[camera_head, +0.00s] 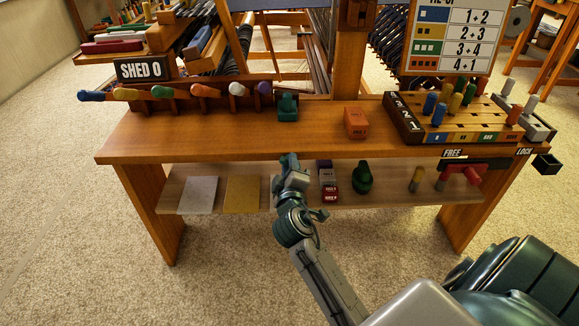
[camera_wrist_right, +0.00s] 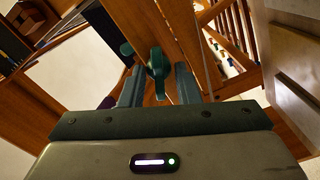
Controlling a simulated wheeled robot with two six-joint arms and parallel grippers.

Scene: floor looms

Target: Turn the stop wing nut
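A green wing nut (camera_wrist_right: 157,63) shows in the right wrist view, in front of a wooden part. My right gripper (camera_wrist_right: 158,78) is open, with one finger on each side of the nut's lower wing. I cannot tell whether the fingers touch it. In the head view, my right gripper (camera_head: 290,160) is at the bench's front edge. A teal fitting (camera_head: 288,106) stands on the bench top beyond it; I cannot tell whether it is the same thing as the nut. My left gripper is not in view.
The wooden bench (camera_head: 220,140) carries a row of coloured handles, an orange block (camera_head: 356,122) and a peg board (camera_head: 405,118). The shelf below holds two flat sheets (camera_head: 198,194), small boxes (camera_head: 329,185) and a green bottle-like thing (camera_head: 363,177). Carpet in front is clear.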

